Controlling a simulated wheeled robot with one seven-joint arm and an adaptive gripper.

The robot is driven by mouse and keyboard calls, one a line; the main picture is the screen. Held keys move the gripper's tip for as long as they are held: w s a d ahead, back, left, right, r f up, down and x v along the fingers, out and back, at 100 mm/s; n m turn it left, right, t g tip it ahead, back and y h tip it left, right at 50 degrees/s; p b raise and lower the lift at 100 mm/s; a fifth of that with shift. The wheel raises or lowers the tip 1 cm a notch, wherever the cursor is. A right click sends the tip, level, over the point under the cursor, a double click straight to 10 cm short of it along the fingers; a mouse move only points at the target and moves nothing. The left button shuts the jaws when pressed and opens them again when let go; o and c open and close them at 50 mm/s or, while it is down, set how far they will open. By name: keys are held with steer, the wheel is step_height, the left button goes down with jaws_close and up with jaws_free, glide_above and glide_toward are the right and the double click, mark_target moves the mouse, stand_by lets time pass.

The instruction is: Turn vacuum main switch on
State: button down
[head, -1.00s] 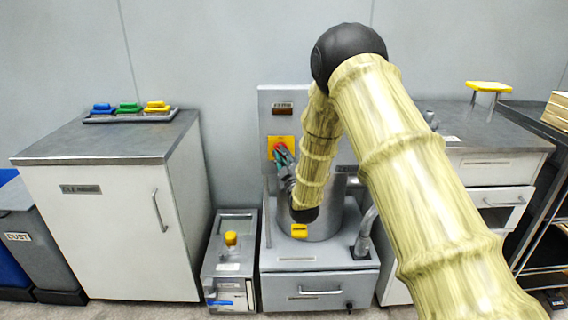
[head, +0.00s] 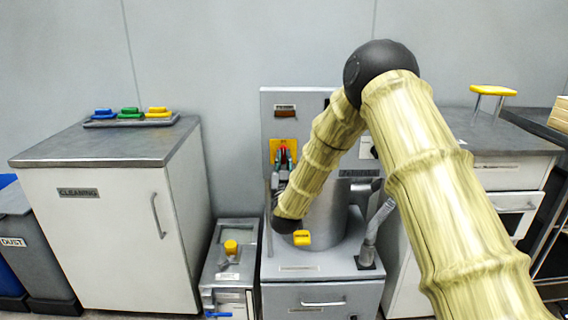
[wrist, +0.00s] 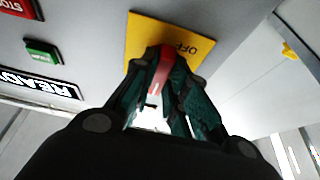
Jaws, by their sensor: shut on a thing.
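The main switch is a red handle (wrist: 160,72) on a yellow plate (wrist: 145,30) marked OFF in the wrist view. In the head view the yellow plate (head: 273,144) is on the upright grey panel. My gripper (wrist: 165,65) has dark green fingers closed on the red handle, one on each side. In the head view my gripper (head: 283,158) points up at the plate, and its fingers hide much of the handle. The ON marking cannot be made out.
In the wrist view a green button (wrist: 43,52), a red stop button (wrist: 18,7) and a READY sign (wrist: 35,88) are left of the plate. A metal drum (head: 335,215) stands close to my arm. A cleaning cabinet (head: 110,215) is at the left.

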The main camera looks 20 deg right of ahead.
steer(key=shift+w+d+r+m, duration=0.15)
steer(key=shift+r+m, duration=0.15)
steer(key=shift+r, duration=0.2)
steer(key=c, duration=1.4)
jaws_free()
steer(key=shift+f, duration=0.1)
steer(key=shift+f, duration=0.2)
steer(key=shift+s+a+f, duration=0.2)
steer(key=shift+s+f, duration=0.05)
steer(key=shift+s, duration=0.15)
steer(key=v, duration=1.1)
